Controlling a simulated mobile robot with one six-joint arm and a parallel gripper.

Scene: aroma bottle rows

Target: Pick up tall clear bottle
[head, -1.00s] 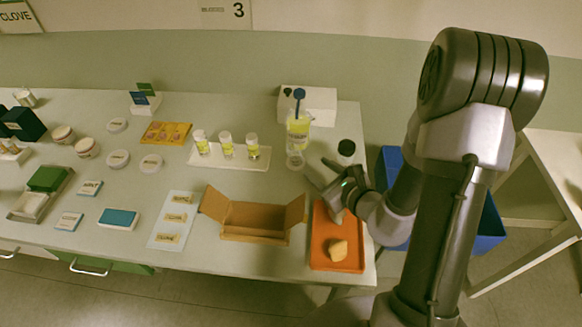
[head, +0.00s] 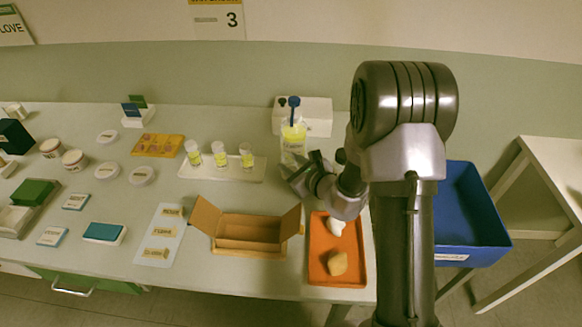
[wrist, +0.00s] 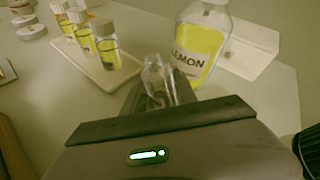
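A tall clear bottle with a yellow LEMON label (wrist: 200,48) stands just ahead of my gripper and slightly right in the wrist view. In the head view this bottle (head: 293,138) stands near the table's back right. A smaller clear glass piece (wrist: 156,72) stands in front of it, between or just beyond my fingertips; I cannot tell whether they touch it. My gripper (head: 303,170) is low over the table, with its fingers apart, in front of the lemon bottle. In the wrist view the fingers (wrist: 160,97) are partly hidden by the gripper body.
A white tray (head: 190,171) with yellow-labelled vials lies left of the lemon bottle. A black ribbed cap (wrist: 312,150) is close on the right. A white box (head: 318,116) stands behind. An open cardboard box (head: 248,236) and an orange tray (head: 318,268) are in front.

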